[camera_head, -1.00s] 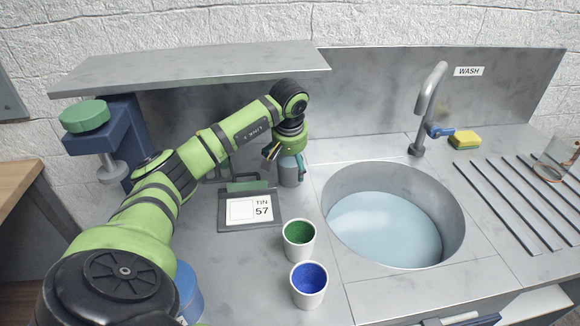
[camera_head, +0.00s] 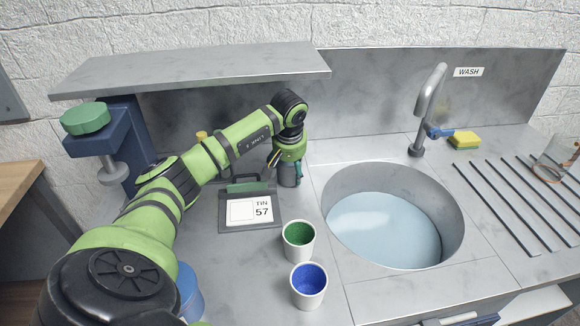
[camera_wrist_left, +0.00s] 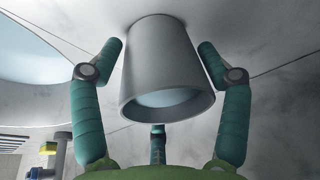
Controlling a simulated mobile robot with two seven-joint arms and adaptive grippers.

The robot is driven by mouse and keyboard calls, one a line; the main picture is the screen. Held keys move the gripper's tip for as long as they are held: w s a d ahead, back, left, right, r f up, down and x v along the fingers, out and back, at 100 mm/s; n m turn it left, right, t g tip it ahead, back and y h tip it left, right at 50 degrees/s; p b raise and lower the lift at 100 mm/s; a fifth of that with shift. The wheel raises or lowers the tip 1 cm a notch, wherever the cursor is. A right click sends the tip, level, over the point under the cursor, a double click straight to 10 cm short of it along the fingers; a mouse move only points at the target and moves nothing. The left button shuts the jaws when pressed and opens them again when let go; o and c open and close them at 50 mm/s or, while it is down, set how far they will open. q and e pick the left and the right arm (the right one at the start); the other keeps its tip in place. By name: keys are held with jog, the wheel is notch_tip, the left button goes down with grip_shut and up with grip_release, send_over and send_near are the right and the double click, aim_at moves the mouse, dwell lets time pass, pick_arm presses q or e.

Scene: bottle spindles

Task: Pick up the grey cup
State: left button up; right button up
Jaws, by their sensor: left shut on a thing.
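The grey cup (camera_head: 289,177) stands on the steel counter just left of the sink, beneath my left gripper. My left gripper (camera_head: 286,166) points down over it, with its fingers around the cup's sides, and is shut on it. In the left wrist view the grey cup (camera_wrist_left: 162,68) fills the middle, its mouth toward the camera, with a pale bluish inside. The teal fingers of my left gripper (camera_wrist_left: 160,62) lie along both sides, with another finger below. In the head view the gripper partly hides the cup. My right gripper is in neither view.
A white cup with green inside (camera_head: 298,240) and one with blue inside (camera_head: 308,286) stand nearer the front. A sign reading TIN 57 (camera_head: 250,209) is left of the grey cup. The round sink (camera_head: 335,215) holds water. A shelf (camera_head: 190,66) overhangs behind my arm.

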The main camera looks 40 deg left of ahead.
pick_arm(q)
jog(key=shift+a+r+b, duration=0.1)
jog(key=shift+r+b, duration=0.2)
jog(key=shift+r, duration=0.25)
jog(key=w+d+b, duration=0.4)
jog(key=w+d, duration=0.7)
jog(key=d, duration=0.3)
jog(key=shift+w+d+r, duration=0.15)
